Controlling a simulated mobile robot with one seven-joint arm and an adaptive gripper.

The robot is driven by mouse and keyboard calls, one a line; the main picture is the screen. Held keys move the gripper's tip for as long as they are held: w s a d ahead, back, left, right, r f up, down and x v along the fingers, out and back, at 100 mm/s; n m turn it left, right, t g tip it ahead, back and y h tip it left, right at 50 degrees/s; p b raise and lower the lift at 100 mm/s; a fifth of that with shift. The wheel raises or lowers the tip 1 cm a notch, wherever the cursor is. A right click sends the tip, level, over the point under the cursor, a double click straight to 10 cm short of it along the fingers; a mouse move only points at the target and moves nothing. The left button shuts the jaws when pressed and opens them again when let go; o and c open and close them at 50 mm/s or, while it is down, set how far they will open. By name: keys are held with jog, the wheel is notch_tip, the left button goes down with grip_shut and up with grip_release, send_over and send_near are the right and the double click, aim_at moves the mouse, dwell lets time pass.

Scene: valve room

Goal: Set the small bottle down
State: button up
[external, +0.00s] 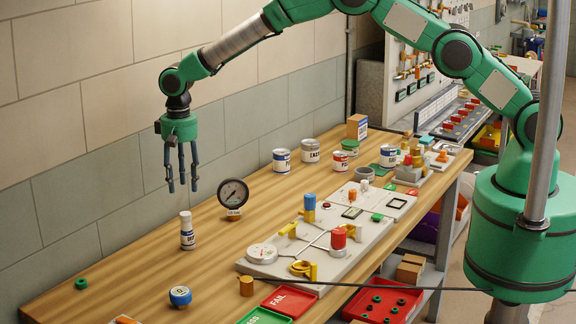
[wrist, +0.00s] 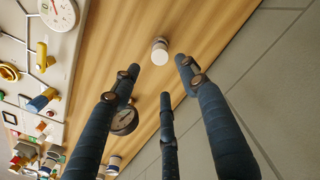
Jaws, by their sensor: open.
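The small bottle (external: 187,231) is white with a dark label band and a white cap. It stands upright on the wooden workbench (external: 120,262), near the wall side. In the wrist view its round white cap (wrist: 160,50) shows just beyond the fingertips. My gripper (external: 181,187) is open and empty, fingers pointing down, above the bottle and apart from it. In the wrist view my gripper's three dark fingers (wrist: 160,80) are spread, with nothing between them.
A pressure gauge (external: 233,194) stands to the right of the bottle. A valve board (external: 330,235) with coloured fittings lies further right. A blue-and-white round jar (external: 180,296) and a green ring (external: 81,284) are toward the front. Several cans stand further back.

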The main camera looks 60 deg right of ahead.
jog(key=shift+r, duration=0.15)
dwell(0.8)
jog(key=s+d+r+t, duration=0.1)
jog(key=s+d+r, duration=0.35)
jog(key=r, duration=0.45)
jog(key=s+d+r+n, duration=0.1)
jog(key=s+d+r, duration=0.2)
jog(key=d+r, duration=0.45)
jog(key=s+d+r+t, duration=0.1)
jog(key=s+d+r, duration=0.3)
jog(key=r, duration=0.7)
jog(key=s+d+r+n+t, duration=0.1)
jog(key=s+d+r, duration=0.4)
jog(key=s, duration=0.3)
jog(key=s+d+r, duration=0.5)
jog(key=s+r, duration=0.1)
jog(key=s, duration=0.2)
jog(key=s+d+t, duration=0.1)
jog(key=s+d, duration=0.2)
jog(key=s, duration=0.6)
jog(key=s+d+f+n, duration=0.1)
jog(key=s+d, duration=0.2)
jog(key=s, duration=0.6)
jog(key=s+d+t, duration=0.1)
jog(key=s+d, duration=0.2)
jog(key=s, duration=0.7)
jog(key=shift+f+n+t, duration=0.3)
jog(key=shift+f, duration=0.05)
jog(key=shift+s, duration=0.1)
